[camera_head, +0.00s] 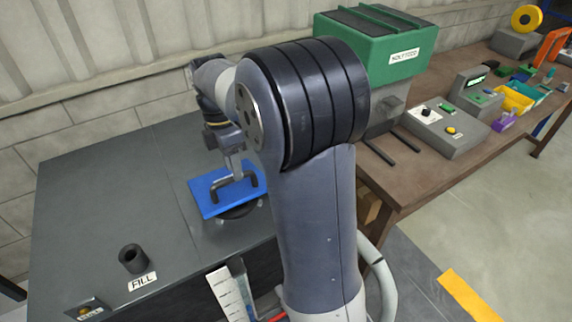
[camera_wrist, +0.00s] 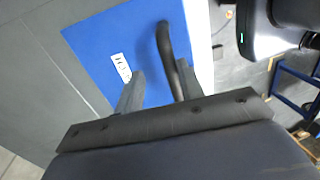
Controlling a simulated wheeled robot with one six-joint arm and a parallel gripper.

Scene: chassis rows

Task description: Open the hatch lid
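The hatch lid (camera_head: 208,193) is a blue plate with a black bar handle (camera_head: 222,189), on top of the dark grey cabinet. A dark round shape (camera_head: 240,211) shows below its front edge; I cannot tell how far the lid is raised, if at all. My gripper (camera_head: 237,172) is down at the handle. In the wrist view the lid (camera_wrist: 100,50) carries a white label, and the handle (camera_wrist: 168,48) runs down to the right finger. My gripper (camera_wrist: 158,92) shows a gap between its fingers, with blue lid visible through it. My arm hides part of the lid's right side.
The grey cabinet (camera_head: 110,190) has a black fill port (camera_head: 133,259) and a small button panel (camera_head: 86,309) at front left. A brown bench (camera_head: 420,175) with a green machine (camera_head: 375,50) and control boxes stands at right. A wall runs behind. Open floor lies at right.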

